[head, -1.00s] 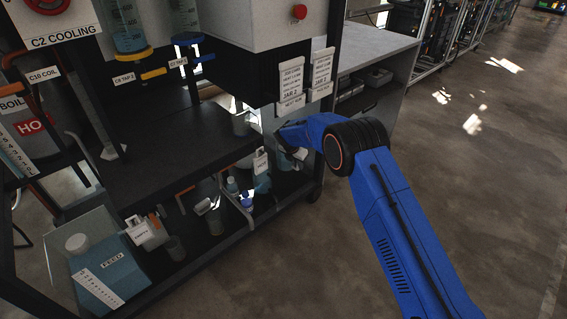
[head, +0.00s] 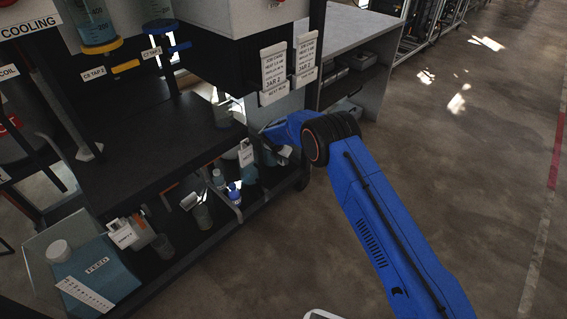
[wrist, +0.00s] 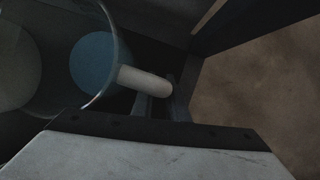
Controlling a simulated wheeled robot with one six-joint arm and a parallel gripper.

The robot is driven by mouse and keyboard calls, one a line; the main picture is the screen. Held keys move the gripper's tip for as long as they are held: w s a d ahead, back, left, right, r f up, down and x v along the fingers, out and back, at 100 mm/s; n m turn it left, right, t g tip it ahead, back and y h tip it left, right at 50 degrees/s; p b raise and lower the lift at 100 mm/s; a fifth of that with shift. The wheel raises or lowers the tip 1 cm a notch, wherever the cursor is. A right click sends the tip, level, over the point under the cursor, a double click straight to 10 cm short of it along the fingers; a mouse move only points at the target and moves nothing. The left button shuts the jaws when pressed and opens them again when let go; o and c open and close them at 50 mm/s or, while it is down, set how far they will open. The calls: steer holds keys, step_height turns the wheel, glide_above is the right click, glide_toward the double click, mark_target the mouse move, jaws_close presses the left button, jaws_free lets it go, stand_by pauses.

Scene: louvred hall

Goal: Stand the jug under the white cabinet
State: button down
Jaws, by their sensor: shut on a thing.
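The jug (wrist: 92,62) is clear, with blue liquid and a pale handle, at the upper left of the wrist view. My gripper (wrist: 160,100) is shut on that handle. In the head view my gripper (head: 274,153) is partly hidden by my blue wrist, beside the tagged jug with blue liquid (head: 249,173), low at the rack's right end. I cannot tell there whether the jug touches the lower shelf. The white cabinet (head: 235,18) hangs above the black shelf, its lower part dark.
A clear beaker (head: 222,113) stands on the black shelf (head: 150,145). The lower shelf holds a blue FEED container (head: 95,270), a bottle (head: 219,180) and other vessels. Signs (head: 274,70) hang at the cabinet's corner. A grey side bench (head: 350,40) stands behind. Floor at right is clear.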

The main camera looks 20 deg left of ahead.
steer(key=shift+f, duration=0.7)
steer(key=shift+f, duration=0.15)
steer(key=c, duration=1.7)
jaws_free()
steer(key=shift+c, duration=0.2)
steer(key=v, duration=0.7)
steer(key=shift+r, duration=0.35)
steer(key=shift+s, duration=0.2)
